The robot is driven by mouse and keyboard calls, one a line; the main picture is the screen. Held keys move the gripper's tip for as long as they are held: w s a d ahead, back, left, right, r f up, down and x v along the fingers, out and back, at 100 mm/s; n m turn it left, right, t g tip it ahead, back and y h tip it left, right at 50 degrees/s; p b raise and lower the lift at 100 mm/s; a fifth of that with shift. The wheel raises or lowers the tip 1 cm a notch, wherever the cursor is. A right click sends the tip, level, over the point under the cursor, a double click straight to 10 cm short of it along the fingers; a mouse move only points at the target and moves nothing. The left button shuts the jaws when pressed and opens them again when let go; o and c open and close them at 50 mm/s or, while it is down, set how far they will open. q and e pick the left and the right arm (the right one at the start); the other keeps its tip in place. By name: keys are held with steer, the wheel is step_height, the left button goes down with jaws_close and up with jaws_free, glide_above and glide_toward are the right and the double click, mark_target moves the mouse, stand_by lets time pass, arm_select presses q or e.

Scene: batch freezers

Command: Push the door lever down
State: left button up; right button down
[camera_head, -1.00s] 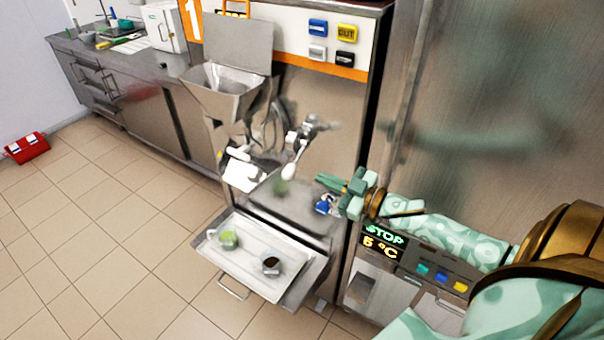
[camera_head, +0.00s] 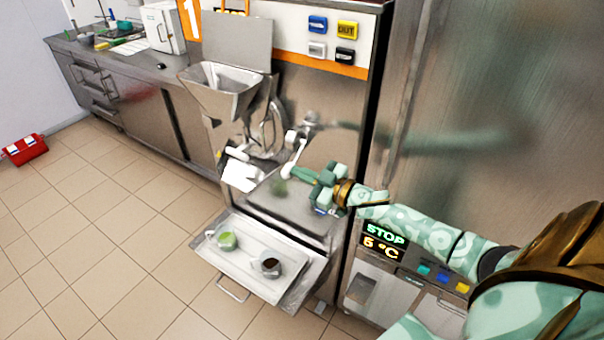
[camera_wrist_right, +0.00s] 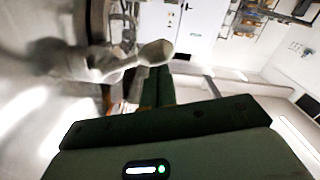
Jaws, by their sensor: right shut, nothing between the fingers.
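The door lever (camera_head: 294,158) is a pale handle with a rounded end, hanging from a metal fitting on the front of the batch freezer (camera_head: 318,100). In the right wrist view the lever (camera_wrist_right: 120,62) reaches in from the left, and its rounded knob is just beyond my fingertips. My right gripper (camera_head: 294,172) is shut and empty, with its fingertips close beside the lever's lower end. I cannot tell whether they touch. It also shows in the right wrist view (camera_wrist_right: 158,75). My left gripper is not in view.
Below the lever a tray (camera_head: 235,268) holds a green cup (camera_head: 227,241) and a cup with dark contents (camera_head: 270,267). A hopper (camera_head: 222,92) is left of the lever. A tall steel cabinet (camera_head: 455,90) stands at right. The tiled floor at left is mostly clear.

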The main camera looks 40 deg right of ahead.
steer(key=shift+f, duration=0.1)
steer(key=shift+d+f+n, duration=0.1)
steer(key=shift+f+n, duration=0.1)
steer(key=shift+n, duration=0.1)
steer(key=shift+b, duration=0.3)
steer(key=shift+w+d+f+n+b, duration=0.25)
steer(key=shift+d+f+n+b, duration=0.3)
steer(key=shift+f+n+b, duration=0.55)
steer(key=shift+w+d+f+n+b, duration=0.2)
steer(key=shift+d+f+n+b, duration=0.35)
steer(key=shift+n+b, duration=0.65)
steer(key=shift+w+d+f+n+b, duration=0.25)
steer(key=shift+d+f+n+b, duration=0.4)
steer(key=shift+n, duration=0.85)
steer(key=shift+a, duration=0.1)
